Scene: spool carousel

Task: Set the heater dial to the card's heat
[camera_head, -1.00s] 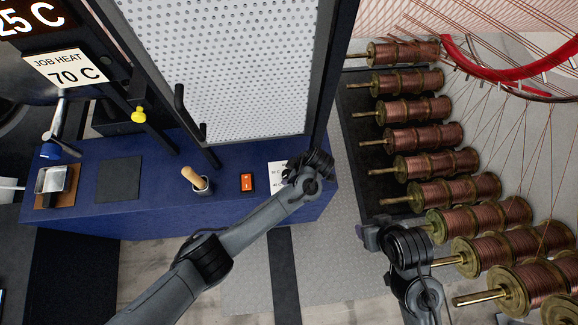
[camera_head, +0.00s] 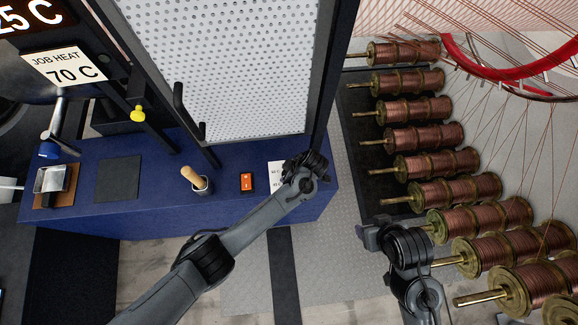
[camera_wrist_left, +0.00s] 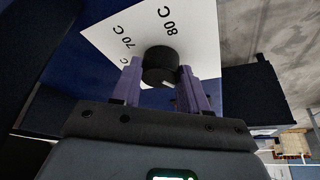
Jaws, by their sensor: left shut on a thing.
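The job heat card (camera_head: 65,67) at the upper left reads 70 C. In the left wrist view, the black heater dial (camera_wrist_left: 160,65) stands on a white scale plate (camera_wrist_left: 110,38) with 70 C and 80 C marks. My left gripper (camera_wrist_left: 163,88) is shut on the dial, one purple finger at each side. The dial's pointer cannot be made out. In the head view my left arm (camera_head: 306,172) covers the dial, and part of the white plate (camera_head: 276,172) shows beside it. My right gripper (camera_head: 372,236) is beside the copper spools, its fingers too unclear to read.
Copper spools (camera_head: 425,137) line the right side, with a red wheel (camera_head: 468,60) behind. A red switch (camera_head: 246,182), a cup with a wooden handle (camera_head: 197,182) and a dark pad (camera_head: 118,178) are on the blue bench (camera_head: 150,208). A perforated panel (camera_head: 220,60) rises behind.

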